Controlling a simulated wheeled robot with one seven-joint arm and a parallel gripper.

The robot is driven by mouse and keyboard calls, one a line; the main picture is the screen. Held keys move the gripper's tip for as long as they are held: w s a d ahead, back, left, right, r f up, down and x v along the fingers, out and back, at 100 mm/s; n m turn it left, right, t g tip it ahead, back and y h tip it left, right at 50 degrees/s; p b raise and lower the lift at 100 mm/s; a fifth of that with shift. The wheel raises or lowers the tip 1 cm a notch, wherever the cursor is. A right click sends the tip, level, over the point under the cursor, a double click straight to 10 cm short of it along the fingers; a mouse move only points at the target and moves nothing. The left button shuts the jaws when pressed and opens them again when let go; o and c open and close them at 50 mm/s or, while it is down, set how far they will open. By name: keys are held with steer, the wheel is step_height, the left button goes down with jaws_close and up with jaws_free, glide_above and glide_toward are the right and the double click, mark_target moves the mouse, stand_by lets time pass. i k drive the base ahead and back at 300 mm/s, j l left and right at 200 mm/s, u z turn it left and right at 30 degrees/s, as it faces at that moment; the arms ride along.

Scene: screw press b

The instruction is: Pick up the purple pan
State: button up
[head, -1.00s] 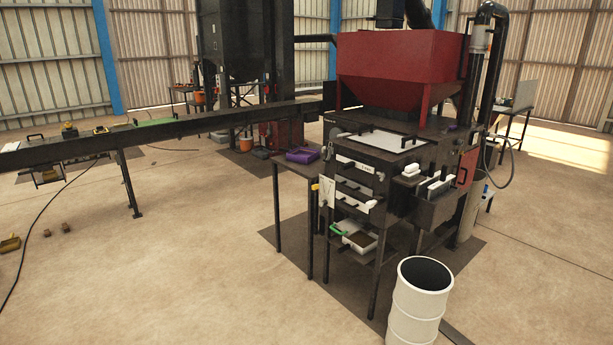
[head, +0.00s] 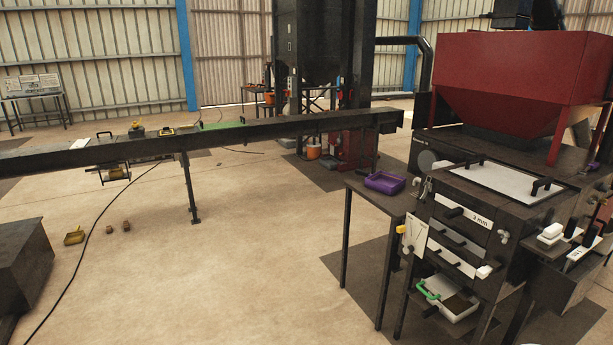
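The purple pan (head: 385,182) is a shallow open tray. It rests on a small dark side table (head: 366,193) attached to or standing against the left side of the machine (head: 478,215) with the red hopper. The pan lies right of centre in the head view, with nothing in front of it. My gripper is not in view.
A long dark beam (head: 240,136) crosses behind the side table. A tray with a green handle (head: 449,299) sits on the machine's lower shelf. A dark block (head: 26,268) stands at left. The floor (head: 230,265) in front is largely clear, with a cable at left.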

mark_target(386, 183)
steer(key=i, duration=2.6)
steer(key=i+j+z, duration=0.1)
steer(key=i+z, duration=0.25)
steer(key=i, duration=0.2)
steer(key=i+j+z, duration=0.4)
steer(key=i, duration=0.15)
steer(key=i+j+z, duration=0.35)
steer(key=i, duration=0.2)
